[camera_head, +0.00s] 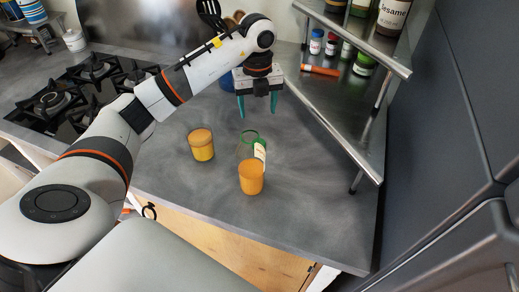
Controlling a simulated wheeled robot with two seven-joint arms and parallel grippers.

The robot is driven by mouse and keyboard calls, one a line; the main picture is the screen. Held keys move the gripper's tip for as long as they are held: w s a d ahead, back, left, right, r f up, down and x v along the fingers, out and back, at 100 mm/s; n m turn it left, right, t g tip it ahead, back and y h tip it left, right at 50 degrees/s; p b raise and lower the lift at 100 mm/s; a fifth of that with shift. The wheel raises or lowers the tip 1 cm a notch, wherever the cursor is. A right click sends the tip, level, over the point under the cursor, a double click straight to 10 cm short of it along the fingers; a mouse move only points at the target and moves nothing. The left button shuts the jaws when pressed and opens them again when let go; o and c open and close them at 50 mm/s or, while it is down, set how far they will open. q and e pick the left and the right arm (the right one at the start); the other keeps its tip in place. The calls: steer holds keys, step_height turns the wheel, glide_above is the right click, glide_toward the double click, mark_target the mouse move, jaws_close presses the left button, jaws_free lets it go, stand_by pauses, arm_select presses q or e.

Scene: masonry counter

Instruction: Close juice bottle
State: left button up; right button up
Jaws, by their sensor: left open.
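A clear bottle with a green rim and a white label (260,151), apparently the juice bottle, stands on the grey counter (320,215). Its lower part is partly hidden behind an orange container (251,178). No separate cap can be made out. My left gripper (258,113) is above and behind the bottle, fingers pointing down. Its two green fingers are spread apart with nothing between them, and it appears clear of the bottle. My right gripper is out of view.
A second orange-yellow container (202,146) stands left of the bottle. A metal shelf (335,97) with small jars and an orange tube-like item (320,70) rises at the right. A black stove (95,90) is at the left. The front right counter is clear.

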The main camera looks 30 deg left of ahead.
arm_select(q)
steer(key=shift+s+f, duration=0.1)
stand_by(0.3)
step_height(320, 180, down, 6)
steer(key=shift+f+p, duration=0.1)
steer(key=shift+p, duration=0.85)
steer(key=shift+f, duration=0.35)
